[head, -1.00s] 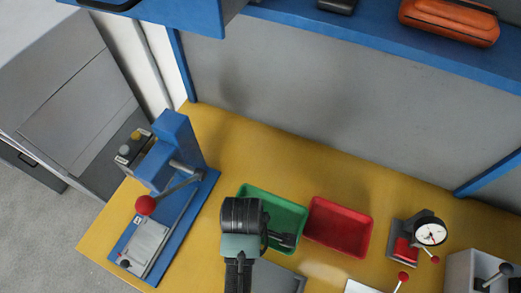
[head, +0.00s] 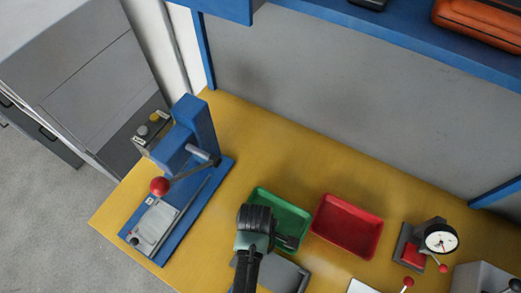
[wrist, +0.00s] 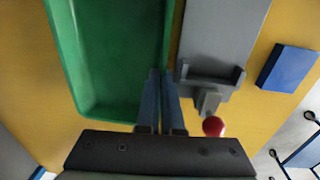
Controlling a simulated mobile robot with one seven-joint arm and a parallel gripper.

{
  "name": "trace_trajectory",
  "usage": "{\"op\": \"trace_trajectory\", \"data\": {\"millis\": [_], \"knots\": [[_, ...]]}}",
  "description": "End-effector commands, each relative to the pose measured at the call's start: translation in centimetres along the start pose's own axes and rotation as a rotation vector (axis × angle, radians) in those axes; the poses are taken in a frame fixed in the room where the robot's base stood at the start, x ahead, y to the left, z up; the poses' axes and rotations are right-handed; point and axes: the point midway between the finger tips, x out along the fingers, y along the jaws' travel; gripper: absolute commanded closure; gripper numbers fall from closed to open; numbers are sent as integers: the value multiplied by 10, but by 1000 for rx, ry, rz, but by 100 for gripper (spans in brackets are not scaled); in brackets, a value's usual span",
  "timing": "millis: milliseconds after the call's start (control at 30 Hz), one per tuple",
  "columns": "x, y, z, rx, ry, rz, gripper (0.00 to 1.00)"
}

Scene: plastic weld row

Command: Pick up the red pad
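A small red square pad (head: 413,254) sits at the base of the dial gauge stand (head: 437,238) on the right of the yellow bench in the head view. The gauge partly covers it. I do not make out the pad in the wrist view. My gripper (wrist: 161,72) hangs by one long edge of the green tray, left of the pad and well apart from it. Its two fingers are close together with nothing between them. In the head view my wrist hides most of the gripper.
A blue press (head: 190,140) stands at the left. A red-knobbed lever (head: 407,282) stands in front of the gauge. The back of the bench is clear.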

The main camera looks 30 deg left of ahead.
Motion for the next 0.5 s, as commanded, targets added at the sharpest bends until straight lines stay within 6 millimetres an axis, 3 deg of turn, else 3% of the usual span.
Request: {"op": "trace_trajectory", "data": {"millis": [33,100,500], "knots": [[2,0,0,0,0,0,95],[1,0,0,0,0,0,84],[-7,1,0,0,1,2,84]]}}
